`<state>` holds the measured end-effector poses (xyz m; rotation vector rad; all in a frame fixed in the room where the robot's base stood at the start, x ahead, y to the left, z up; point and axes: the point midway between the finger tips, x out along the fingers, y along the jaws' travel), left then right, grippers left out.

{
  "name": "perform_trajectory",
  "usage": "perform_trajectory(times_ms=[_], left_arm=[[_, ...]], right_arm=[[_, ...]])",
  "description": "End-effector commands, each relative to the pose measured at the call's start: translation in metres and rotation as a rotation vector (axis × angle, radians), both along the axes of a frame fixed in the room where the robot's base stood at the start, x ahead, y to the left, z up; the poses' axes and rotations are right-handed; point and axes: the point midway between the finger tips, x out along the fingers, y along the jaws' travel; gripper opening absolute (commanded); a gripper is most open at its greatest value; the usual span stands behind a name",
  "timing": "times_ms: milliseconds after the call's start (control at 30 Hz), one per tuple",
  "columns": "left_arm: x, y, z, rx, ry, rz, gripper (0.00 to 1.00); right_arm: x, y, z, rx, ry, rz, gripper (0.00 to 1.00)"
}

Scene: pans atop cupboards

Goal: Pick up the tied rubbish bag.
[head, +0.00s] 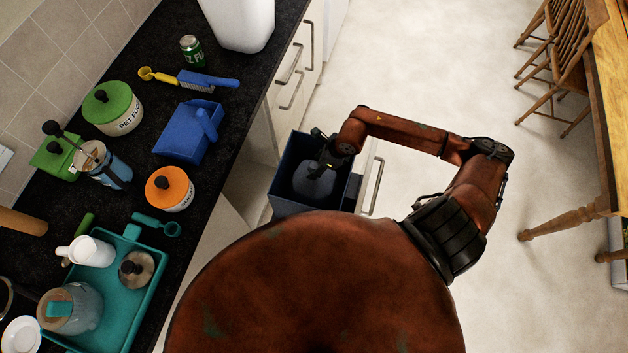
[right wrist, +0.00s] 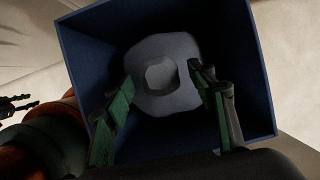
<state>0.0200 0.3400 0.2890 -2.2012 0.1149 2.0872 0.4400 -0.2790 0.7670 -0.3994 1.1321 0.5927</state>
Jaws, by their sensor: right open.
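The rubbish bag (head: 312,180) is a grey, rounded bag down inside a dark blue bin (head: 290,208). The right wrist view shows the bag (right wrist: 180,97) from above, with a paler raised knob in its middle, and the bin's wall (right wrist: 85,65) around it. My right gripper (head: 319,170) reaches down into the bin over the bag. In the right wrist view its two green-padded fingers (right wrist: 162,78) are apart, one on each side of the knob, with nothing between them gripped. I cannot tell whether the fingertips touch the bag.
The bin stands beside white drawers with handles (head: 374,187). A dark counter (head: 225,165) on the left holds a blue dustpan (head: 180,140), an orange-lidded pot (head: 170,188), a teal tray (head: 122,308) and other kitchenware. A wooden table (head: 610,80) and chair stand right. The floor (head: 430,60) between is clear.

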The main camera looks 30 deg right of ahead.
Motion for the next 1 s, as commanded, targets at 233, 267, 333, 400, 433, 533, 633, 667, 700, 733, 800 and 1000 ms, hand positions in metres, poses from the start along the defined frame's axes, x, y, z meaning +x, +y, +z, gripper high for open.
perform_trajectory(times_ms=[233, 267, 333, 400, 433, 533, 633, 667, 700, 733, 800, 1000], left_arm=[[-0.001, 0.0, -0.003, 0.0, 0.002, 0.0, 0.4], [-0.001, 0.0, -0.003, 0.0, 0.002, 0.0, 0.4], [-0.001, 0.0, -0.003, 0.0, 0.002, 0.0, 0.4], [-0.001, 0.0, -0.003, 0.0, 0.001, 0.0, 0.4], [-0.001, 0.0, -0.003, 0.0, 0.001, 0.0, 0.4], [0.0, 0.0, -0.003, 0.0, 0.001, 0.0, 0.4], [0.0, 0.0, -0.003, 0.0, 0.0, 0.0, 0.4], [0.001, 0.0, -0.003, 0.0, 0.0, 0.0, 0.4], [0.001, 0.0, -0.003, 0.0, 0.0, 0.0, 0.4], [0.001, 0.0, -0.003, 0.0, 0.0, 0.0, 0.4], [0.002, 0.0, -0.003, 0.0, -0.001, 0.0, 0.4], [0.002, 0.0, -0.003, 0.0, -0.001, 0.0, 0.4]], right_arm=[[0.007, 0.005, -0.026, 0.002, 0.001, -0.002, 0.52], [0.007, 0.005, -0.026, 0.002, 0.0, -0.003, 0.52], [0.007, 0.005, -0.027, 0.002, 0.0, -0.003, 0.52], [0.007, 0.005, -0.026, 0.002, 0.0, -0.003, 0.52], [0.007, 0.005, -0.026, 0.002, 0.0, -0.004, 0.52], [0.007, 0.005, -0.026, 0.002, 0.0, -0.004, 0.47], [0.007, 0.005, -0.026, 0.002, 0.0, -0.004, 0.4], [0.007, 0.005, -0.026, 0.002, 0.0, -0.004, 0.38], [0.007, 0.005, -0.026, 0.002, 0.0, -0.004, 0.35], [0.007, 0.005, -0.026, 0.002, 0.0, -0.004, 0.33], [0.007, 0.005, -0.026, 0.002, 0.0, -0.004, 0.28], [0.007, 0.005, -0.026, 0.002, -0.001, -0.004, 0.14]])
